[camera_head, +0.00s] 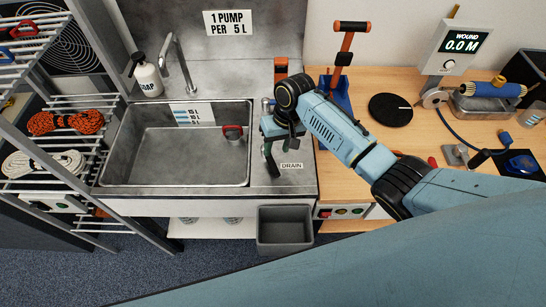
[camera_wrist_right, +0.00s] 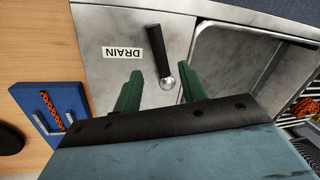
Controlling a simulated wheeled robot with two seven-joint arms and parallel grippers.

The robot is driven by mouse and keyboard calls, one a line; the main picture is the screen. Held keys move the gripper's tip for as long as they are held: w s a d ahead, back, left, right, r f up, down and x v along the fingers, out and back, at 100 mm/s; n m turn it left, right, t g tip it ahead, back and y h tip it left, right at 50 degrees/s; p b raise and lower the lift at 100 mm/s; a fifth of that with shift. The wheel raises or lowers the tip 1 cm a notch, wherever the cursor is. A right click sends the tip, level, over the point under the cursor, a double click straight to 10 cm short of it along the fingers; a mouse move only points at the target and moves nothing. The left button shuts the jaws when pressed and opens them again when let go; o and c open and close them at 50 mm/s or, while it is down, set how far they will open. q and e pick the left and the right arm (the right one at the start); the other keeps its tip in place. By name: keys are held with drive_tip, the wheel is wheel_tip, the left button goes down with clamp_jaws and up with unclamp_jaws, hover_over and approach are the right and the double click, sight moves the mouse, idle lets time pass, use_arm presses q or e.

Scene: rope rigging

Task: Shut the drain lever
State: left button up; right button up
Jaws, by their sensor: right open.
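The drain lever (camera_wrist_right: 156,48) has a black handle and a silver ball-shaped end. In the right wrist view it stands slantwise beside the white DRAIN label (camera_wrist_right: 123,53), which also shows in the head view (camera_head: 291,165). My right gripper (camera_wrist_right: 162,79), with green fingers, is open over the steel counter right of the sink. In the wrist view the silver end lies between the two fingers and the black handle reaches past their tips. I cannot tell the height gap or any contact. In the head view my right gripper (camera_head: 268,147) partly hides the lever. My left gripper is not in view.
The sink basin (camera_head: 180,165) lies left of the lever, with a tap (camera_head: 183,65) and soap bottle (camera_head: 147,77) behind. A blue holder (camera_wrist_right: 52,115) stands on the wooden bench at right. A grey bin (camera_head: 285,235) is below the counter front.

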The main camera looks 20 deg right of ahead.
sight(272, 161)
drive_tip(key=f, duration=0.2)
drive_tip(key=a+f, duration=0.1)
drive_tip(key=f, duration=0.2)
drive_tip(key=shift+f+b, duration=0.2)
drive_tip(key=shift+b, duration=0.1)
drive_tip(key=shift+a+f, duration=0.1)
drive_tip(key=shift+f, duration=0.2)
drive_tip(key=shift+c, duration=0.2)
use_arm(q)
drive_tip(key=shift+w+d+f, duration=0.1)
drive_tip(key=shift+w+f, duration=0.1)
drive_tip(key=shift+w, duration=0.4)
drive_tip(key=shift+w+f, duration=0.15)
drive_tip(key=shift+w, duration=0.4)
use_arm(e)
clamp_jaws()
